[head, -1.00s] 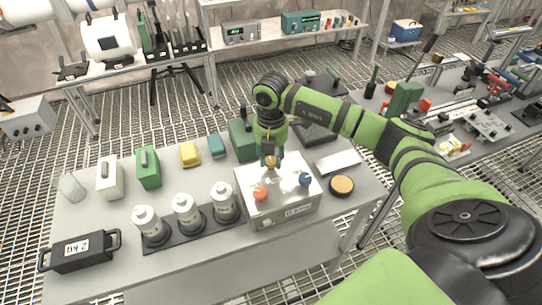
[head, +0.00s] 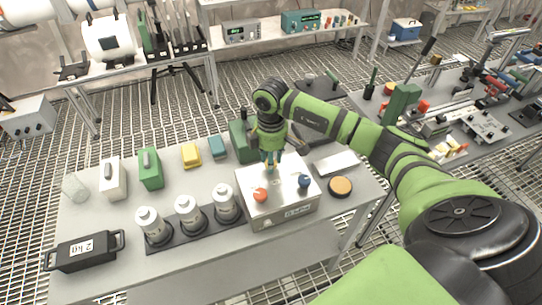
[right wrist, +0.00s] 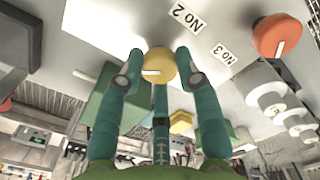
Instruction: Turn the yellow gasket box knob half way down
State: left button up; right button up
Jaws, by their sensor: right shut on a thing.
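The steel gasket box (head: 290,209) stands at the right part of the near table, with an orange knob (head: 260,195) and a blue knob (head: 304,181) on its top. The yellow knob (right wrist: 160,66) shows in the right wrist view, between my teal fingertips, with its white mark pointing left. My right gripper (head: 271,166) reaches down from above onto the box top and is shut on the yellow knob; in the head view the fingers hide most of this knob. The orange knob also shows at the upper right of the right wrist view (right wrist: 277,36). My left gripper is out of view.
Several white cylinders (head: 187,212) stand left of the box, with a black 2 kg weight (head: 83,251) beyond. A green block (head: 150,169) and a yellow block (head: 191,155) sit behind them. A round tan-topped disc (head: 341,186) lies to the right of the box.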

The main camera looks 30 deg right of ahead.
jog(key=shift+s+r+m+p, duration=0.1)
jog(key=shift+m+p, duration=0.5)
jog(key=shift+m, duration=0.4)
jog(key=m+p, duration=0.3)
jog(key=p, duration=0.3)
jog(key=shift+a+r+m+p, duration=0.1)
jog(key=shift+m+p, duration=0.3)
jog(key=shift+f+m+p, duration=0.2)
jog(key=shift+m+p, duration=0.3)
jog(key=shift+p, duration=0.25)
jog(key=o, duration=1.1)
jog(key=shift+o, duration=0.2)
jog(key=shift+r, duration=0.1)
notch_tip(320, 180, up, 12)
